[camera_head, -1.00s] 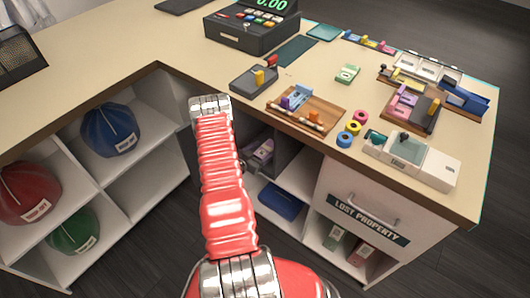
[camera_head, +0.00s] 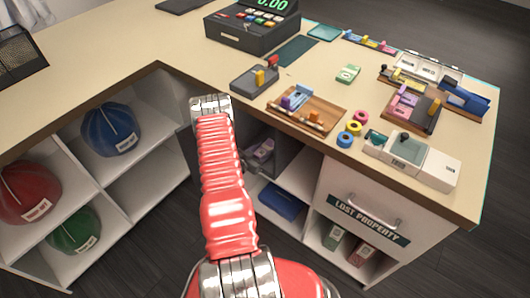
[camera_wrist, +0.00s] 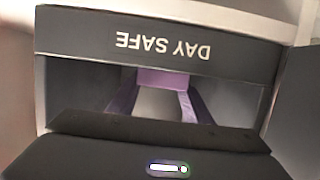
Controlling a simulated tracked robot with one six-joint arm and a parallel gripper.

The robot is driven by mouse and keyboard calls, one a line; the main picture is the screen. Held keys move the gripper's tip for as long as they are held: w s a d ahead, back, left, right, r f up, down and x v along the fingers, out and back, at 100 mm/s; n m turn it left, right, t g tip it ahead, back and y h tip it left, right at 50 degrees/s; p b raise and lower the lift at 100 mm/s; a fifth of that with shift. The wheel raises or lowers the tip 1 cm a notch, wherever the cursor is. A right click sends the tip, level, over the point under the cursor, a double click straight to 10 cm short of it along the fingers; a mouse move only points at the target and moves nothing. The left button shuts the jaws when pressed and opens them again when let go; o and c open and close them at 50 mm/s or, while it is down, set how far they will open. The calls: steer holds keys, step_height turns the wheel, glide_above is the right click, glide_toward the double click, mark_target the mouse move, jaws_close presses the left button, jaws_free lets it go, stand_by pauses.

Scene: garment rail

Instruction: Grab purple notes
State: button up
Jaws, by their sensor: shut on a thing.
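The purple notes (camera_wrist: 162,78) lie inside a dark safe box labelled DAY SAFE (camera_wrist: 200,52), seen upside down in the wrist view. Purple shows at the back and along both sides of a pale grey middle part. My gripper (camera_wrist: 158,122) is dark at the bottom of the wrist view, at the safe's opening, and is shut on the notes. Its fingertips are not clear, and my arm hides it in the head view.
The counter (camera_head: 180,65) above carries a cash register (camera_head: 252,30), a wooden tray (camera_head: 325,124) and other small items. Shelf walls enclose my arm's reach below. A blue pouch (camera_head: 283,200) lies on the shelf below, and a LOST PROPERTY drawer (camera_head: 350,195) stands to the right.

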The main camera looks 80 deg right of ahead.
mark_target(263, 151)
step_height(263, 151, up, 10)
stand_by(0.8)
stand_by(0.4)
